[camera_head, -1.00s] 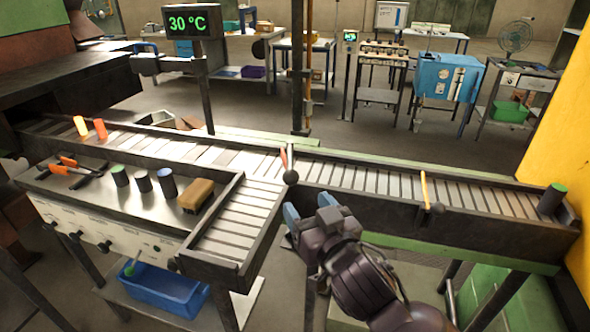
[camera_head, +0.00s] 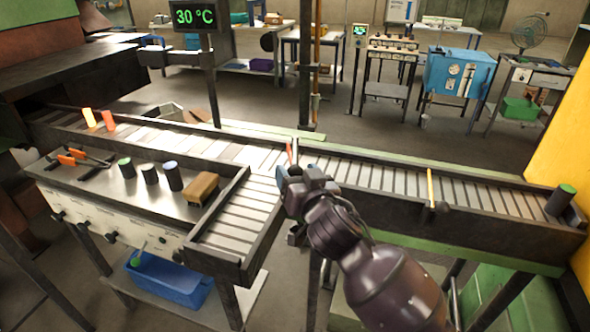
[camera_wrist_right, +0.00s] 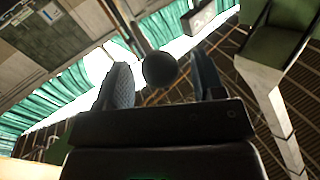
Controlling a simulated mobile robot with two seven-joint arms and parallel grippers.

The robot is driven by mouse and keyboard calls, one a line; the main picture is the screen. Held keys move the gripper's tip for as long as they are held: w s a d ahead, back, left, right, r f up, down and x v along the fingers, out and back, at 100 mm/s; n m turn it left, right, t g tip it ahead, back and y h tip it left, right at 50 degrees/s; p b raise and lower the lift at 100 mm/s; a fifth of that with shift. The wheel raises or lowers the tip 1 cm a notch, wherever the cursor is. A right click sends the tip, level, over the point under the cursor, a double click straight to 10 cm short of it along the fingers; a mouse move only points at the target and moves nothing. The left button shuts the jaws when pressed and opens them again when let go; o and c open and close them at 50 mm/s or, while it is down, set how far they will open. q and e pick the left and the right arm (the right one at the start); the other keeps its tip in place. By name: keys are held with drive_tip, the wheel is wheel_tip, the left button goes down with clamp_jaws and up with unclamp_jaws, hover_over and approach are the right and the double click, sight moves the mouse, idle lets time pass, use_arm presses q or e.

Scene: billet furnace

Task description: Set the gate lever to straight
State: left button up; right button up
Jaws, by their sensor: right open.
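The gate lever's dark round knob (camera_wrist_right: 160,70) shows in the right wrist view, between the two fingers of my right gripper (camera_wrist_right: 163,82). The fingers are open, with a visible gap on each side of the knob. In the head view my right gripper (camera_head: 296,172) is at the junction where the side roller branch meets the main conveyor, and it hides the knob there. A thin orange-red part (camera_head: 290,150) at the junction shows just behind the gripper. I cannot tell the lever's setting from this. My left gripper is in neither view.
A second lever with a yellow bar (camera_head: 431,187) crosses the conveyor to the right. A green-topped billet (camera_head: 560,201) stands at the right end. Two glowing billets (camera_head: 107,120) are at the left. Dark cylinders and a brown block (camera_head: 203,188) stand on the left bench.

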drive_tip(key=shift+w+a, duration=0.25)
drive_tip(key=shift+w, duration=0.35)
drive_tip(key=shift+c, duration=0.3)
clamp_jaws()
